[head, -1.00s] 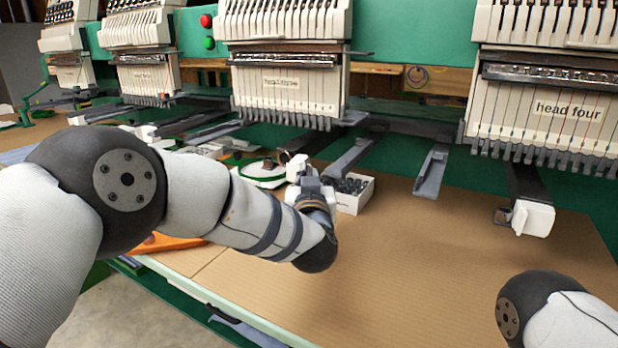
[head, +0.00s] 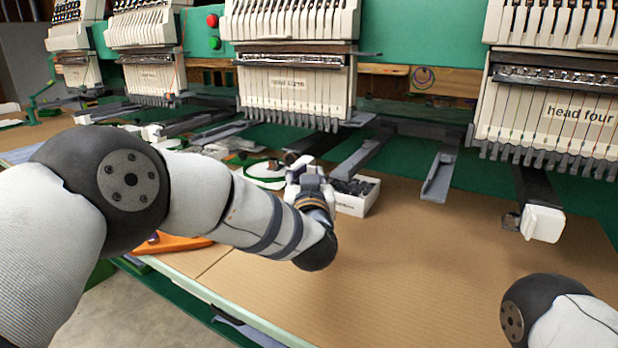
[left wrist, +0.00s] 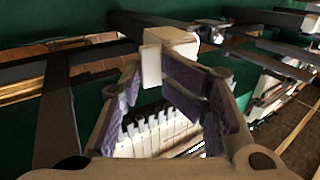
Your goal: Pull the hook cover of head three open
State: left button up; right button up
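Head three (head: 294,84) is the middle white sewing head, its label small and blurred. A white box-like hook cover (left wrist: 168,50) at the end of a dark arm sits right at the fingertips. Whether the fingers touch it I cannot tell. The cover looks closed. My right gripper is not in view; only part of that arm shows at lower right.
A white box of small dark parts (head: 357,200) stands on the brown table (head: 430,255) right beside my left gripper. Head four (head: 560,110) and its white hook cover (head: 541,223) are to the right. An orange object (head: 170,243) lies under my left arm. The table front is clear.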

pick_arm(q)
jog(key=s, duration=1.2)
jog(key=shift+d, duration=0.2)
